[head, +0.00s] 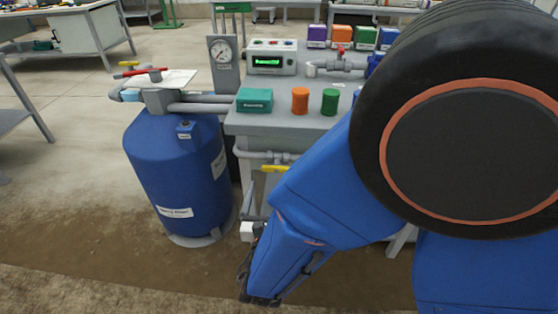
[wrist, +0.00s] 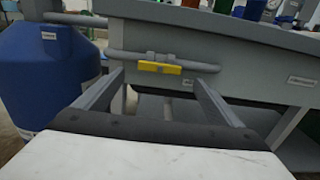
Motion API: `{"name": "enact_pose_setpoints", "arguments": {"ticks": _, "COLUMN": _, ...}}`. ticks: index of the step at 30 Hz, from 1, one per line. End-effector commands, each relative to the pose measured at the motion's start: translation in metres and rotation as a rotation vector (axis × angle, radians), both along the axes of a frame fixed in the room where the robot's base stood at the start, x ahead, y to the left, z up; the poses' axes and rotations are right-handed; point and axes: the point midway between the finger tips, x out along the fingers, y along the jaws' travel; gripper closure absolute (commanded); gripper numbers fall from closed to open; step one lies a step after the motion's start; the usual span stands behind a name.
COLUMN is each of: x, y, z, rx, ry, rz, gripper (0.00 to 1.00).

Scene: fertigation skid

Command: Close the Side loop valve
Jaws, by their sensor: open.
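A valve with a yellow handle (wrist: 160,67) sits on a grey looped pipe (wrist: 205,67) at the side of the grey bench. The handle lies lengthwise along the pipe. No readable label names this valve. My gripper (wrist: 159,77) is open and empty. In the wrist view its two fingers stand left and right of the handle, pointing toward it. I cannot tell how much distance is left between the fingertips and the handle.
A blue tank (head: 175,165) stands left of the bench (head: 290,123), with a red-handled valve (head: 138,72) on top.

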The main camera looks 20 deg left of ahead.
Motion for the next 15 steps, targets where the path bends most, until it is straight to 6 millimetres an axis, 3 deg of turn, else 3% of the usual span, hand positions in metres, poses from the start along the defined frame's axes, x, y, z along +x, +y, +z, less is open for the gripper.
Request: {"name": "enact_pose_setpoints", "arguments": {"ticks": 15, "x": 0.081, "y": 0.018, "z": 0.0, "rx": 0.0, "ry": 0.0, "rz": -0.004, "gripper": 0.11}}
